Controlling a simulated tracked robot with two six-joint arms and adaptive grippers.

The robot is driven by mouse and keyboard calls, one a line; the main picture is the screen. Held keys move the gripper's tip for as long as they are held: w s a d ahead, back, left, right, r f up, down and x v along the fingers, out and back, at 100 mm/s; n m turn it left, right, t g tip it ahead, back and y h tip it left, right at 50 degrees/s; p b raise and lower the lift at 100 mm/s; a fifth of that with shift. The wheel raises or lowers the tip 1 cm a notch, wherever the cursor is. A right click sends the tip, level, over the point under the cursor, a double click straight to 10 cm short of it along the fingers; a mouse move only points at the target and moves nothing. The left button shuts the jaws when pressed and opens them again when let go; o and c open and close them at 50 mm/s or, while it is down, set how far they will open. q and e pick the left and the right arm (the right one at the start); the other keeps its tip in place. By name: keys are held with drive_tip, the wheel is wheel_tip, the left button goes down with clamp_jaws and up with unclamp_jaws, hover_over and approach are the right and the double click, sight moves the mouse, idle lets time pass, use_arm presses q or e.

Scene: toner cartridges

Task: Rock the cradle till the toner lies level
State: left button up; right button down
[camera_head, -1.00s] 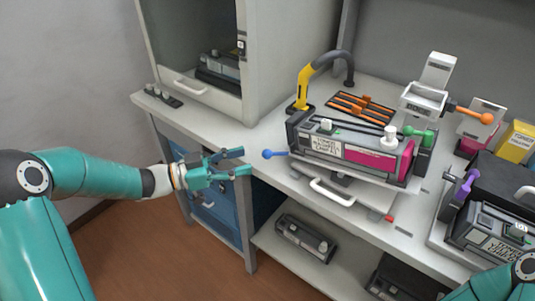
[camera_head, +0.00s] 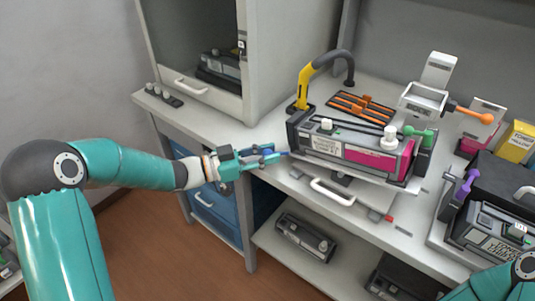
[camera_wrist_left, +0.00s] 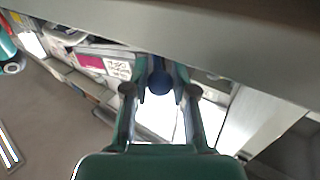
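The toner cartridge (camera_head: 327,144) with a magenta panel (camera_head: 370,160) lies in the dark cradle (camera_head: 298,122) on the bench, slanting down rightward in the head view. A green-knobbed lever (camera_head: 421,134) stands at its right end. A blue ball-ended handle sticks out at its left end. My left gripper (camera_head: 275,154) is at this handle; in the left wrist view its fingers flank the blue ball (camera_wrist_left: 160,82) closely on both sides and look closed on it. The toner inside cannot be made out. My right arm (camera_head: 500,283) shows only at the lower right corner; its gripper is out of frame.
A yellow-and-grey hooked arm (camera_head: 304,88) and an orange-barred rack (camera_head: 362,104) stand behind the cradle. An orange-knobbed white stand (camera_head: 422,100) and a purple-levered machine (camera_head: 485,200) are at right. Floor space is free in front.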

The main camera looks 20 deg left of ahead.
sight(294, 132)
use_arm(q)
clamp_jaws()
drive_tip(key=shift+r, duration=0.1)
drive_tip(key=r+m+p, duration=0.1)
drive_tip(key=r+p, duration=0.1)
drive_tip(key=r+m+y+p, duration=0.1)
drive_tip(key=r+p, duration=0.1)
drive_tip(key=r+m+g+p, duration=0.1)
drive_tip(key=r+p, duration=0.1)
drive_tip(key=shift+s+d+r+y, duration=0.1)
drive_tip(key=shift+d+r+y, duration=0.15)
drive_tip(key=shift+d+y, duration=0.15)
drive_tip(key=shift+d+r+m, duration=0.1)
drive_tip(key=shift+r+m, duration=0.2)
drive_tip(key=shift+f, duration=0.1)
drive_tip(key=o, duration=0.7)
unclamp_jaws()
drive_tip(key=shift+s, duration=0.1)
